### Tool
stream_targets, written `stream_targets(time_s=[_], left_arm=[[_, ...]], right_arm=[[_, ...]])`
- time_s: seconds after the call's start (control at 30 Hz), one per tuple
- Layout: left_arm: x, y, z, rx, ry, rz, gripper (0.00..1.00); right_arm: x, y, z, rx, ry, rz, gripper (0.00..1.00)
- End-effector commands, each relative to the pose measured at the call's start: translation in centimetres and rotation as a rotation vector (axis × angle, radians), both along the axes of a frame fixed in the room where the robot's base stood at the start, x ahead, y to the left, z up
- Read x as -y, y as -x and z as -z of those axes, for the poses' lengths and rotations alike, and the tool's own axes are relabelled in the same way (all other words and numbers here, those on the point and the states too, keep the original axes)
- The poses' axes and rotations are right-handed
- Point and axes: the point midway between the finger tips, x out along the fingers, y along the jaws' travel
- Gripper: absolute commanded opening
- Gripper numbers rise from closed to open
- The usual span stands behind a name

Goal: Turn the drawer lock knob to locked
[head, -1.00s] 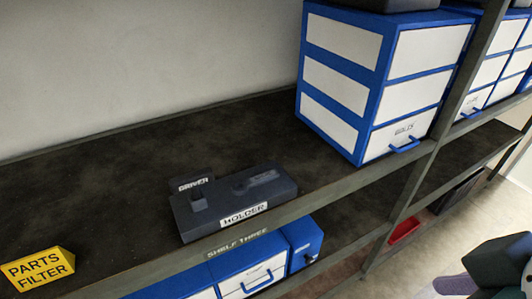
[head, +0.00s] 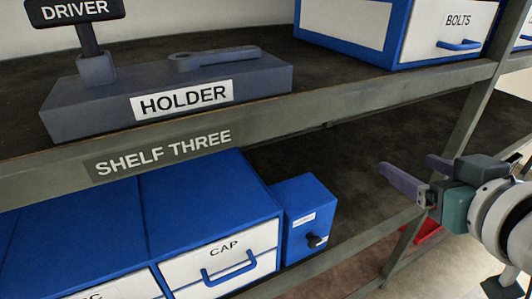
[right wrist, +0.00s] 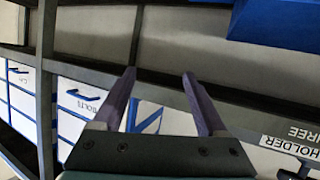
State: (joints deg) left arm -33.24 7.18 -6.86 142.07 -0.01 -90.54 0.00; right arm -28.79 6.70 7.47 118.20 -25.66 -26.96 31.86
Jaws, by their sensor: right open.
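A small dark lock knob (head: 315,241) sticks out of the front of a blue box (head: 307,215) in the head view. The box stands at the right end of the blue drawer unit on the lower shelf. The drawer labelled CAP (head: 222,265), with a blue handle, is just left of it and looks closed. A small white label above the knob is too small to read. My right gripper (head: 408,165) is open and empty, to the right of the knob and apart from it. Its fingers also show in the right wrist view (right wrist: 158,74), where I cannot make out the knob.
Above is a shelf edge marked SHELF THREE (head: 160,153), carrying a grey holder (head: 190,85) with a driver (head: 90,40). A BOLTS drawer cabinet (head: 440,30) stands at upper right. A shelf post (head: 468,115) rises near my right gripper. The lower shelf (head: 345,185) is bare right of the box.

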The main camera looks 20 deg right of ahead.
Motion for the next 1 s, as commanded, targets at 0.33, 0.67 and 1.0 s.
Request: stream_targets(time_s=[0.33,0.67,1.0], left_arm=[[0.0,0.0,17.6,0.0,0.0,0.0,0.5],[0.2,0.0,30.8,-0.001,0.007,-0.004,0.5],[0.3,0.0,34.7,-0.001,0.01,-0.006,0.5]], right_arm=[[0.6,-1.8,15.6,0.233,0.018,-0.112,0.75],[-1.0,-1.9,28.3,0.362,-0.02,-0.298,0.75],[-2.2,-1.8,32.4,0.392,-0.058,-0.395,0.75]])
